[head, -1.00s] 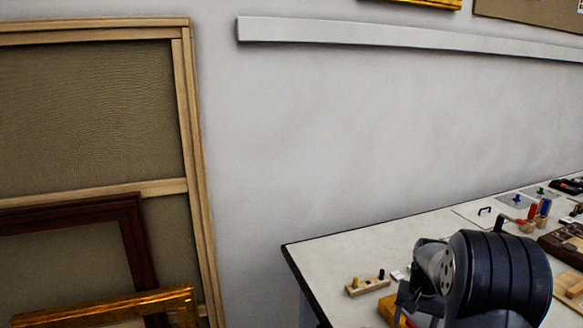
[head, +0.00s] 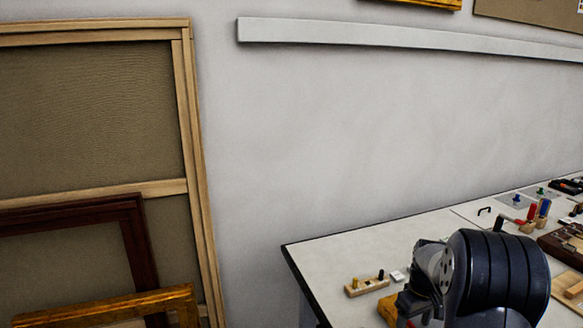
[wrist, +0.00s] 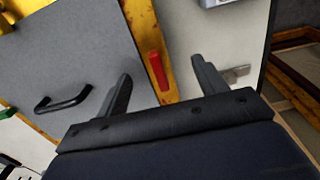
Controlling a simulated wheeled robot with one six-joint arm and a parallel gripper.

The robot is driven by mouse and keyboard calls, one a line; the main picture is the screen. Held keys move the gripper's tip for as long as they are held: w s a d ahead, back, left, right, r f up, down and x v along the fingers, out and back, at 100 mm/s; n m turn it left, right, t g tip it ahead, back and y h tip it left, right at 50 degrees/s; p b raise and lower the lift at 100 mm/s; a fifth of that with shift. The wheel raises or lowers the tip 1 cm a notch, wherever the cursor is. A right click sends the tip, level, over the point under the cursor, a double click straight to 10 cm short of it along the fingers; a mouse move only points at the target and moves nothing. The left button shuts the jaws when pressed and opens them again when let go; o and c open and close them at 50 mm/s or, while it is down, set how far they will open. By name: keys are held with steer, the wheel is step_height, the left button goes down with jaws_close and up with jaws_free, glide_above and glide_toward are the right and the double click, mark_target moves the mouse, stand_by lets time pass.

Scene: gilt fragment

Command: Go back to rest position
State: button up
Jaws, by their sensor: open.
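My gripper (wrist: 160,92) is open in the wrist view, its two dark fingers spread apart with nothing held between them. In the head view my arm stands at the lower right over the table (head: 340,255), and my fingers are hidden there.
A wooden block with pegs (head: 367,285) lies near the table's left end. Several small tools and coloured pieces (head: 533,215) stand at the right. A grey panel with a black handle (wrist: 62,100) is left in the wrist view. Frames (head: 150,230) lean at left.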

steer(key=shift+r, duration=2.25)
steer(key=shift+s+r, duration=0.1)
